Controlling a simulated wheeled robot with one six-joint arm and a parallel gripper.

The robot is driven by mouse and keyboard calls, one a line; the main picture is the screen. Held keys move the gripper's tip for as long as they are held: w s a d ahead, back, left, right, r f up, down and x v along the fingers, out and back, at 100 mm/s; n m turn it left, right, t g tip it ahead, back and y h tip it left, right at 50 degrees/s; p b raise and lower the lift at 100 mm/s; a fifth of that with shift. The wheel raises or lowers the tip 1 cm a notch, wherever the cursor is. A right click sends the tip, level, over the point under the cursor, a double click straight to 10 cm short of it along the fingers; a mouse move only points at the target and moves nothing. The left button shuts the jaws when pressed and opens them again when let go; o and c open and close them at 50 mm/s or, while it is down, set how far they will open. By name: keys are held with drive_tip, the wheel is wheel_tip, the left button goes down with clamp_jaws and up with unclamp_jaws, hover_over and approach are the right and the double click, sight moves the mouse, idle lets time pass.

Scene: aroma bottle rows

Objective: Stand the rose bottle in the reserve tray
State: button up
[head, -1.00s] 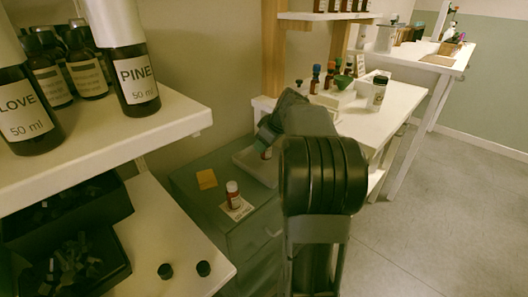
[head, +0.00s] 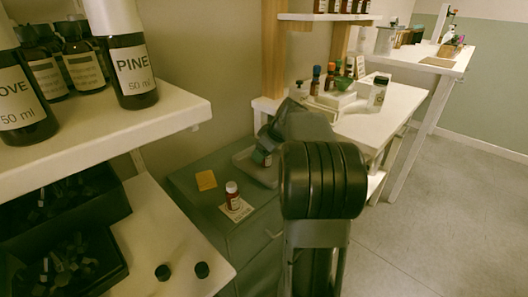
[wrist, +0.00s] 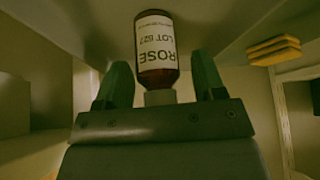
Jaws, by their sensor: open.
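The rose bottle (wrist: 157,55) is brown with a white label reading ROSE and a pale cap. In the wrist view it appears upside down, its base toward the pale surface at the top. My gripper (wrist: 163,80) is open, with one green finger on each side of the cap end and visible gaps to the bottle.
A white shelf (head: 150,118) with bottles overhangs at left. A white table (head: 385,122) stands behind my arm.

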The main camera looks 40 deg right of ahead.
drive_tip(key=shift+r, duration=0.2)
drive_tip(key=p+v, duration=0.4)
drive_tip(key=v, duration=0.8)
drive_tip(key=shift+s, duration=0.1)
